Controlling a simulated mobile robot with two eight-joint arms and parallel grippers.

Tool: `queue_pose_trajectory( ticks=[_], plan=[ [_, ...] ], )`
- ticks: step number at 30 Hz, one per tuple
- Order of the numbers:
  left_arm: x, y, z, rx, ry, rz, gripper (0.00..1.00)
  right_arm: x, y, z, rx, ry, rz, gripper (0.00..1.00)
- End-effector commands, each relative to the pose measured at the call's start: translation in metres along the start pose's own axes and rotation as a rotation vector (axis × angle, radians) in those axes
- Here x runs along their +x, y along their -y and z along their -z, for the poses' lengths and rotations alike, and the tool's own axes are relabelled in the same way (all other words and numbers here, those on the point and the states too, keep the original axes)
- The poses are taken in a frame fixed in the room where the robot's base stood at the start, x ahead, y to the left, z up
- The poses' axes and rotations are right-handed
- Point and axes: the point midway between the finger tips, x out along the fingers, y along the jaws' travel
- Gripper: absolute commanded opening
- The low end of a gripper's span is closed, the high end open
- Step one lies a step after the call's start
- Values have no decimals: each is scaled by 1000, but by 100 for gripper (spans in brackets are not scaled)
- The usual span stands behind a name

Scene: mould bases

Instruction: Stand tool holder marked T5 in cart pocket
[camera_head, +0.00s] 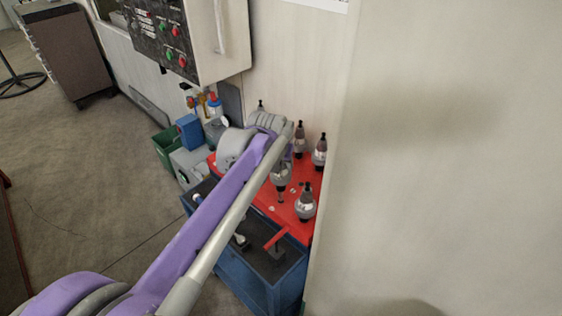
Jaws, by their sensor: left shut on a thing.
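My left arm reaches from the lower left to a cart with a red top (266,203). My left gripper (286,157) is over the red top, partly hidden by its own wrist. It is shut on a tool holder (281,176), a grey and dark body that hangs roughly upright with its narrow end down. I cannot tell if that end touches the top. Other tool holders stand on the red top: one at the front right (306,205), two behind (299,143) (319,152). Small round marks or pockets show between them. No T5 mark is readable. My right gripper is out of view.
A pale wall or panel (440,150) closes off the right side. A control panel (165,35) hangs above. A green bin (165,148) and blue box (189,131) stand left of the cart.

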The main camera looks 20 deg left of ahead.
Motion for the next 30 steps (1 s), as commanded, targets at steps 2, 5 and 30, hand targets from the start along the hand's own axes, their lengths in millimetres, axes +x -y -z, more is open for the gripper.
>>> queue_pose_trajectory(
  ticks=[2,5,30],
  plan=[
    [0,0,1,0,-2,0,0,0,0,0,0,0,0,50],
    [0,0,0,0,-2,0,0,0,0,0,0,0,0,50],
    [24,-1,-14,0,-2,0,0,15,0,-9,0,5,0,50]
  ],
)
